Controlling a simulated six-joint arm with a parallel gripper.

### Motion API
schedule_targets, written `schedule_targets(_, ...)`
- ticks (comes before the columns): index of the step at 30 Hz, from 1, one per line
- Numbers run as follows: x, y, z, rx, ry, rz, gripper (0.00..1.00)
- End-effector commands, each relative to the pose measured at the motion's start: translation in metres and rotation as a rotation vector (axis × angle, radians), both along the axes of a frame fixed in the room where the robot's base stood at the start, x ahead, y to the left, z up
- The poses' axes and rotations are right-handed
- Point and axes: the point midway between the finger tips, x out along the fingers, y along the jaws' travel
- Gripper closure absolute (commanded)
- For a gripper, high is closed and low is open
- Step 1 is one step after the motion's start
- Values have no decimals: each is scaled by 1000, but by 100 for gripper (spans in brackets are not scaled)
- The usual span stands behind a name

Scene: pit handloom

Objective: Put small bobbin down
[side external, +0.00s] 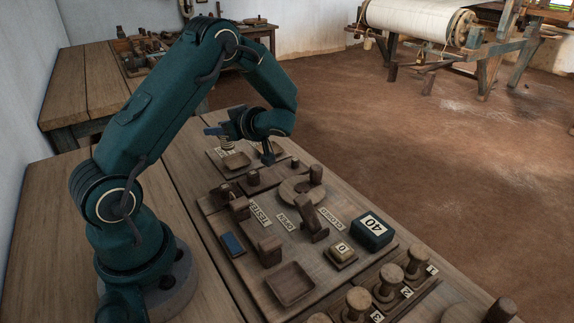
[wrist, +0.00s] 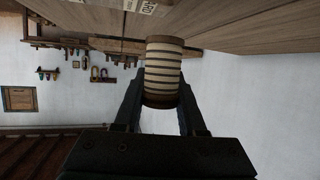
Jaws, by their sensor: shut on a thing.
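The small bobbin (wrist: 164,70) has cream and dark stripes and brown ends. In the wrist view it sits between the two dark fingers of my gripper (wrist: 160,100), which is shut on it. In the side view my gripper (side external: 221,132) points left, and the striped bobbin (side external: 228,145) shows small under it. It appears just above or at a board with two shallow wooden trays, near the left tray (side external: 237,161). I cannot tell whether the bobbin touches anything below.
A wooden board (side external: 215,204) in front carries a round wooden disc (side external: 293,190), upright blocks, a dark box marked 40 (side external: 372,232) and a square tray (side external: 290,284). Several wooden spools (side external: 386,282) stand at the front right. Bare tabletop (side external: 184,215) lies to the left.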

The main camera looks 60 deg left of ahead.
Motion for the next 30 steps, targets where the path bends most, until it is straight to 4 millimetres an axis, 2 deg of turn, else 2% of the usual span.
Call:
schedule_targets(3, 11, -3, -7, 1, 2, -2, 100)
schedule_targets(8, 16, -4, -12, 0, 2, -1, 100)
schedule_targets(17, 16, -5, -48, -3, 3, 0, 100)
schedule_targets(30, 15, -5, -54, -3, 2, -1, 100)
